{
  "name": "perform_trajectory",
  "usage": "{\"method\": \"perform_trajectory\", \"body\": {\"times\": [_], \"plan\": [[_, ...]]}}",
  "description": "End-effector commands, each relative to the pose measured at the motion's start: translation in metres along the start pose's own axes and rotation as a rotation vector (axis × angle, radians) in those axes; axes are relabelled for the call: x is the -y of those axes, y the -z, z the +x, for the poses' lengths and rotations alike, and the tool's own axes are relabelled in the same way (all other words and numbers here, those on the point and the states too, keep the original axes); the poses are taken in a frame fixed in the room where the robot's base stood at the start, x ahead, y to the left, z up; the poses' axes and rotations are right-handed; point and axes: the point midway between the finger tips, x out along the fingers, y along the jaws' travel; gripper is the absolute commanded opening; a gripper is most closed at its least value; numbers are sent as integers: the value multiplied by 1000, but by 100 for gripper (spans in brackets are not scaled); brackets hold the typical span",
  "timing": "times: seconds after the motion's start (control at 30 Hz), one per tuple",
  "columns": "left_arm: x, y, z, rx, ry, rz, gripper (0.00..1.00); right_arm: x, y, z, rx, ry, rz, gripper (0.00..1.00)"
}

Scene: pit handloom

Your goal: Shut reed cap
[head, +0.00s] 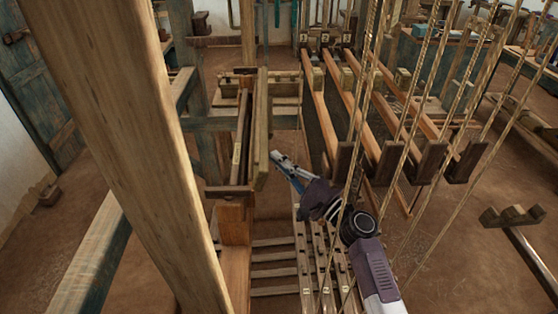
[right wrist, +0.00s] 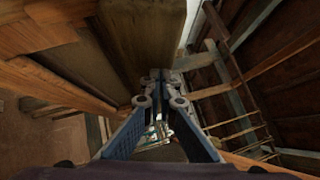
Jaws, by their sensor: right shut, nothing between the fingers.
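A long wooden bar (head: 262,130), which looks like the reed cap, stands along the right side of the batten frame (head: 240,140) in the head view. A narrow gap separates it from the frame's darker inner part. My right gripper (head: 276,156) is shut and empty, with its fingertips close to the right face of this bar. In the right wrist view, the closed fingertips (right wrist: 160,76) are at the lower end of a broad wooden piece (right wrist: 142,38), probably the same bar. I cannot tell whether they touch it. My left gripper is not in view.
A thick post (head: 125,130) fills the left foreground. Several ropes (head: 400,150) hang in front of my right arm. Long wooden beams (head: 345,100) lie to the right, and treadles (head: 315,250) lie below. Open floor (head: 450,250) shows at the lower right.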

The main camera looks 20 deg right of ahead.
Motion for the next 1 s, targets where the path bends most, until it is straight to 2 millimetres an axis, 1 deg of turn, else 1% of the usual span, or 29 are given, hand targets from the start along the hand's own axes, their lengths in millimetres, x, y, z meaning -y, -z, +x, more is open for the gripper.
{"method": "perform_trajectory", "body": {"times": [0.1,0.57,1.0], "plan": [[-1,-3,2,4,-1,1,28,1,-1,1,0,0,-2,0],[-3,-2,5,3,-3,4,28,6,-5,5,1,2,-2,0],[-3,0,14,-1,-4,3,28,14,-17,17,2,2,-3,0]]}}
